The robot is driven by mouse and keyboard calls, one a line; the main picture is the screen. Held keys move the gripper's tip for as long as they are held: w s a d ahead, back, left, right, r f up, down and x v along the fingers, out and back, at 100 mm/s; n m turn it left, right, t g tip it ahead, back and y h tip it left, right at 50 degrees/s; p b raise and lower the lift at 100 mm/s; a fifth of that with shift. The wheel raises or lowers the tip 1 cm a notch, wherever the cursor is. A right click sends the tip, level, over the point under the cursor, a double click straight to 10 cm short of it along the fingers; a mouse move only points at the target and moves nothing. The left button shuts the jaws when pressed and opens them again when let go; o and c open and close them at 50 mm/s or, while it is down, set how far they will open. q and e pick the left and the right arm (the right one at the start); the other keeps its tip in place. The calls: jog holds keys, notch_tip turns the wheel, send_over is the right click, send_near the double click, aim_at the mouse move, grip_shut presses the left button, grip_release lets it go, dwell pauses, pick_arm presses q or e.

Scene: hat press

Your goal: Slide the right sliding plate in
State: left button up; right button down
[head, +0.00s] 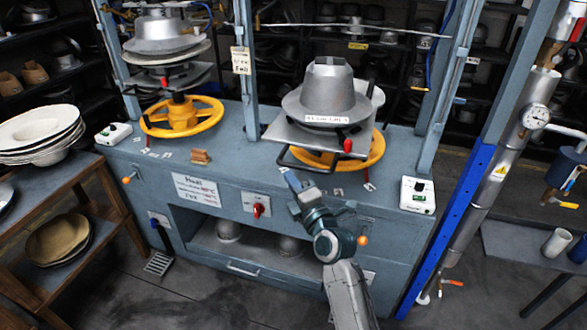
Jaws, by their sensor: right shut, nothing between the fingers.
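The right sliding plate (284,136) is a flat grey metal plate on the right press. It sticks out toward the front above the right yellow handwheel (372,155). A metal hat mould (327,86) stands on it. A dark bar handle (292,163) is at the plate's front edge. My right gripper (288,177) is shut and empty, just in front of and below that handle. Whether it touches the handle I cannot tell. My left gripper is not in view.
The left press has its own yellow handwheel (182,117) and stacked moulds. Blue-grey posts frame both presses. A white control box (417,195) sits at the bench's right end. A red-lever knob (348,146) is by the plate. A wooden rack (62,180) with hats stands at left.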

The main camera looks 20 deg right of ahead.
jog(key=shift+w+d+r, duration=0.15)
jog(key=shift+w+d, duration=0.2)
jog(key=shift+w, duration=0.1)
